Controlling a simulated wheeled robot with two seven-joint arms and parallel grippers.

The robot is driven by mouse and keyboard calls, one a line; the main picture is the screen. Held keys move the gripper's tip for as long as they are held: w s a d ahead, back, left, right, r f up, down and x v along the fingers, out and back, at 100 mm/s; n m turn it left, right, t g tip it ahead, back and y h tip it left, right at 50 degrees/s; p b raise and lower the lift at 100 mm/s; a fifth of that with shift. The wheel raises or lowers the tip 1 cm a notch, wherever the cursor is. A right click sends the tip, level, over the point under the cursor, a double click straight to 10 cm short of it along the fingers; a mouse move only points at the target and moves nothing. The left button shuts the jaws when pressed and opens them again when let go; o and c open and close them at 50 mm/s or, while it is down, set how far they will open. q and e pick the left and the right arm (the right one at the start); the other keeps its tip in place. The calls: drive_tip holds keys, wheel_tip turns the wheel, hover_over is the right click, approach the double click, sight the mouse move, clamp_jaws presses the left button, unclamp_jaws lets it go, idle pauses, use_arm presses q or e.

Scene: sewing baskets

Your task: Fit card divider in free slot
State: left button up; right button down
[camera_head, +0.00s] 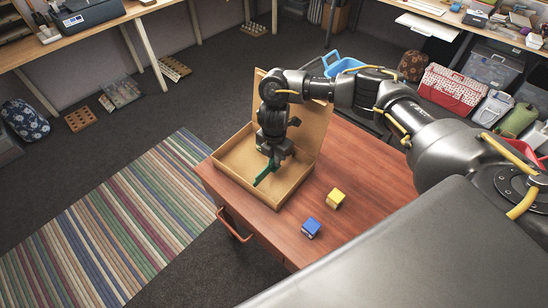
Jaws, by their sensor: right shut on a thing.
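A shallow tan box (228,168) with a raised lid or back panel (316,122) stands on the wooden table near its left corner. My right gripper (270,162) points down over the box and is shut on a green card divider (263,178). The divider hangs tilted below the fingers, over the right part of the box. I cannot tell whether it touches the box floor. The slots do not show clearly at this size, and my arm hides part of the back panel. My left gripper is not in view.
A yellow block (336,198) and a blue block (311,228) lie on the wooden table (372,178) to the right of the box. A striped rug (110,215) lies on the floor at left. Bins, including a red one (450,90), stand at the far right.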

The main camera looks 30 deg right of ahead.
drive_tip(key=shift+f+b, duration=1.2)
drive_tip(key=shift+f, duration=0.75)
idle(0.3)
drive_tip(key=c, duration=1.3)
unclamp_jaws()
drive_tip(key=shift+c, duration=0.2)
wheel_tip(320, 180, up, 11)
drive_tip(key=shift+f+p, duration=0.1)
drive_tip(key=shift+p, duration=0.5)
